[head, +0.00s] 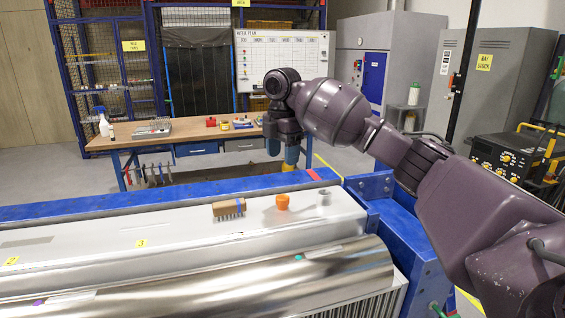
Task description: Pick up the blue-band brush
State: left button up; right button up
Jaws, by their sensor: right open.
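A brush (229,208) with a brown wooden back and pale bristles lies on the light top face of the long jig (180,231). I cannot make out a blue band on it at this size. My right gripper (283,156) hangs with its two blue-tipped fingers pointing down, apart and empty. In the picture it is above and to the right of the brush, beyond the jig's top, and does not touch the brush. My left gripper is not in view.
An orange cup-like piece (282,202) and a small grey cylinder (323,197) stand right of the brush. A blue frame (377,187) borders the jig. A shiny curved metal sheet (230,278) lies in front. A workbench (185,135) stands behind.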

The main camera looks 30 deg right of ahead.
aim_at(235, 206)
jog(key=k, duration=1)
